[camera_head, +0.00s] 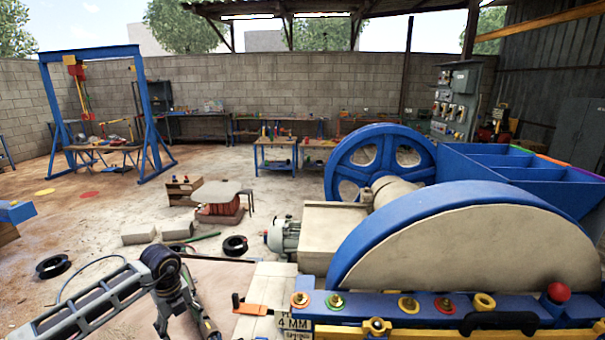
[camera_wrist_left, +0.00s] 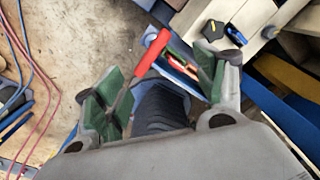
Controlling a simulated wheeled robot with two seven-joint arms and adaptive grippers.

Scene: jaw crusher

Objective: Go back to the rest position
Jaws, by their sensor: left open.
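My left arm comes in at the lower left of the head view, and its gripper (camera_head: 187,328) points down in front of the crusher. The left wrist view shows the gripper (camera_wrist_left: 160,95) with its two green-padded fingers spread apart. A red bar (camera_wrist_left: 150,56) appears between the fingers, beside the left finger; I cannot tell how far below it is. The jaw crusher (camera_head: 450,245), with its blue and beige wheel guard, stands right of my left arm. My right gripper is not in view.
A blue rail (camera_head: 380,302) with coloured knobs runs along the front right. An orange-handled tool (camera_head: 248,306) lies beside it. Black rings (camera_head: 52,266) and pale blocks (camera_head: 138,233) lie on the floor. A blue gantry (camera_head: 145,110) stands back left.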

